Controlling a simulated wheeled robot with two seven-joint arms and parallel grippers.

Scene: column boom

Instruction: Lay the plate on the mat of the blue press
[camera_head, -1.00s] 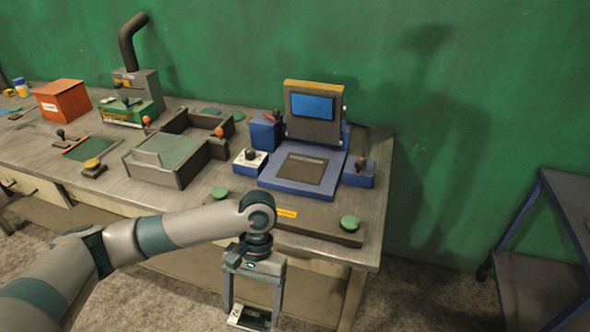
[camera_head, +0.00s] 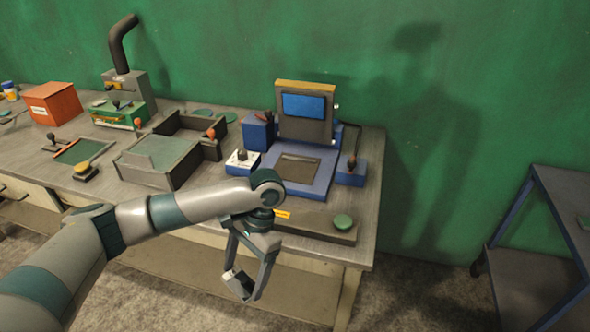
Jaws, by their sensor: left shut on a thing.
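The blue press (camera_head: 316,187) stands at the right end of the workbench. Its lid (camera_head: 305,108) with a blue panel is tilted up and open. The dark mat (camera_head: 299,169) lies bare-looking on the press base. My left gripper (camera_head: 238,285) hangs in front of the bench's front edge, below and to the left of the press. It is shut on a small plate (camera_head: 235,278), of which only a little shows between the fingertips; the fingers hide the rest. The plate is apart from the press. My right gripper is not in view.
A green button (camera_head: 343,222) is near the front edge.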

